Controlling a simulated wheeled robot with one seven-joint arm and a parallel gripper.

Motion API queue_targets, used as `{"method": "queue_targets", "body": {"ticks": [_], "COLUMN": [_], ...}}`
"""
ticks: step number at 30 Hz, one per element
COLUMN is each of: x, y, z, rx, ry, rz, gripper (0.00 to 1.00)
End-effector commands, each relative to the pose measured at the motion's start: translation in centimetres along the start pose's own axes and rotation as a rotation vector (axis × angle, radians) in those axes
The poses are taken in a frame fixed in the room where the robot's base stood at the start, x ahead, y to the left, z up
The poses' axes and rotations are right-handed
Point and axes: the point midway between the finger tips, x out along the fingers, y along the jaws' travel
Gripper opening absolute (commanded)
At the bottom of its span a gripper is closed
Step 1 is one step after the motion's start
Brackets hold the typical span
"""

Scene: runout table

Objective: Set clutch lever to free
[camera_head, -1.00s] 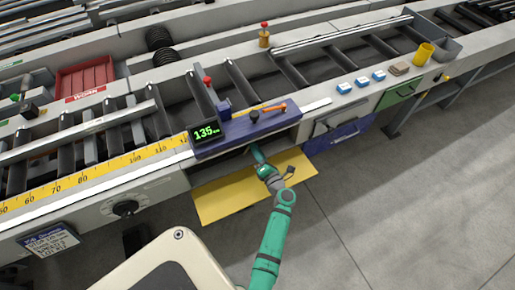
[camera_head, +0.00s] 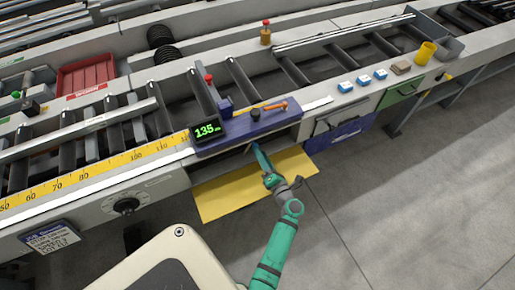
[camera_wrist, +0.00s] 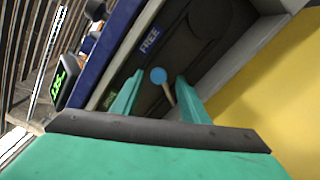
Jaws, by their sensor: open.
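The clutch lever (camera_wrist: 158,76) has a round blue knob on a pale stem, inside a dark recess under the blue panel. A blue FREE label (camera_wrist: 150,41) is on the recess wall beyond the knob, and a green label (camera_wrist: 110,97) is nearer at left. The knob stands apart from the FREE label; its exact setting is unclear. My gripper (camera_wrist: 160,80) is open, its teal fingers to either side of the knob in the picture; I see no clear contact. In the head view my gripper (camera_head: 257,150) points into the recess, where the knob is hidden.
The blue panel (camera_head: 245,131) overhangs the recess, with a display (camera_head: 206,132) reading 135 and an orange-handled lever (camera_head: 276,106) on top. A yellow plate (camera_head: 225,200) lies below. Open floor lies at front right.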

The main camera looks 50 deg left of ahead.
Motion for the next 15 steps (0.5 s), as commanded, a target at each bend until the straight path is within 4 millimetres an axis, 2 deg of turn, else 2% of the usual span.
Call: {"method": "queue_targets", "body": {"ticks": [1,6,10,15], "x": [-1.1,-3.8,-5.1,-5.7], "y": [0.0,0.0,0.0,0.0], "z": [0.0,0.0,0.1,0.0], "rx": [0.0,0.0,-0.001,0.0], "ry": [-0.002,-0.001,-0.001,0.0], "rz": [-0.001,-0.001,0.0,0.0], "gripper": [0.41,0.41,0.41,0.41]}}
